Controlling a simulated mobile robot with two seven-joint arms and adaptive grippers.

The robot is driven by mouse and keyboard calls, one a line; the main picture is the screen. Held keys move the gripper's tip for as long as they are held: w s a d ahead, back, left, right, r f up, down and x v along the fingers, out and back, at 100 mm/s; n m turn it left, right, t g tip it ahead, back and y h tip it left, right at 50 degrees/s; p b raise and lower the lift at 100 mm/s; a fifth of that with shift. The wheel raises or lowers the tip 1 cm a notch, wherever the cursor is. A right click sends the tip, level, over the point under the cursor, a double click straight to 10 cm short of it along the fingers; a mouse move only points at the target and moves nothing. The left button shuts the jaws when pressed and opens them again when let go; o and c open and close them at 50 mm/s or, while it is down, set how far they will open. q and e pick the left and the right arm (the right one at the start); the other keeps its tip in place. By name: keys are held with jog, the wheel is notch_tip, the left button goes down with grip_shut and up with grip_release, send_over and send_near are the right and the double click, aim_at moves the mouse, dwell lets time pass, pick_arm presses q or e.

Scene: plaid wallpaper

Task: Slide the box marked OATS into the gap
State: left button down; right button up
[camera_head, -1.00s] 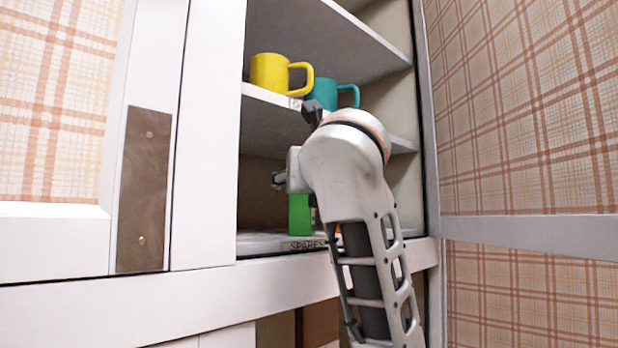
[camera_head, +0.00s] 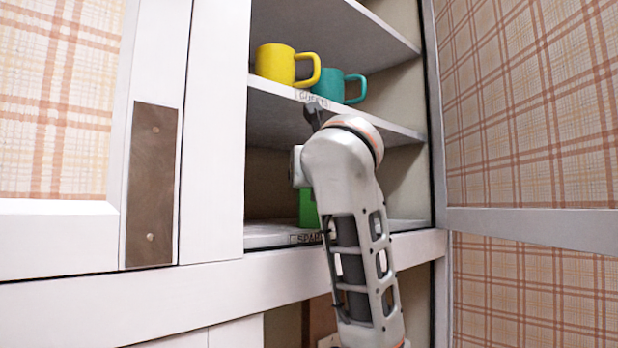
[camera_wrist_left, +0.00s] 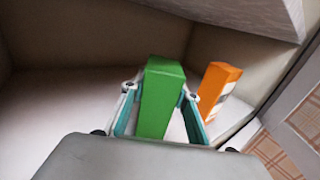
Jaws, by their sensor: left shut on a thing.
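A green box (camera_wrist_left: 163,98) stands upright between the fingers of my left gripper (camera_wrist_left: 160,93), which is shut on it, on the lower cupboard shelf. A part of the green box (camera_head: 307,210) also shows in the head view beside my arm, which hides the gripper and most of the box there. An orange box (camera_wrist_left: 216,90) with a pale label stands just right of the green box in the left wrist view. I cannot read OATS on either box, and no clear gap shows between boxes. My right gripper is not in view.
The lower shelf (camera_head: 268,236) has a partly covered label on its front edge. Left of the green box the shelf is bare (camera_wrist_left: 60,105). A yellow mug (camera_head: 275,63) and a teal mug (camera_head: 329,86) stand on the shelf above. Cupboard side walls bound the opening.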

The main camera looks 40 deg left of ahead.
pick_arm(q)
jog(key=shift+d, duration=0.1)
jog(key=shift+w+d, duration=0.25)
jog(key=shift+d, duration=0.55)
jog(key=c, duration=1.4)
grip_release()
jog(key=shift+a, duration=0.1)
jog(key=shift+c, duration=0.2)
jog(key=v, duration=0.7)
jog(key=shift+s+d, duration=0.2)
jog(key=shift+d, duration=0.1)
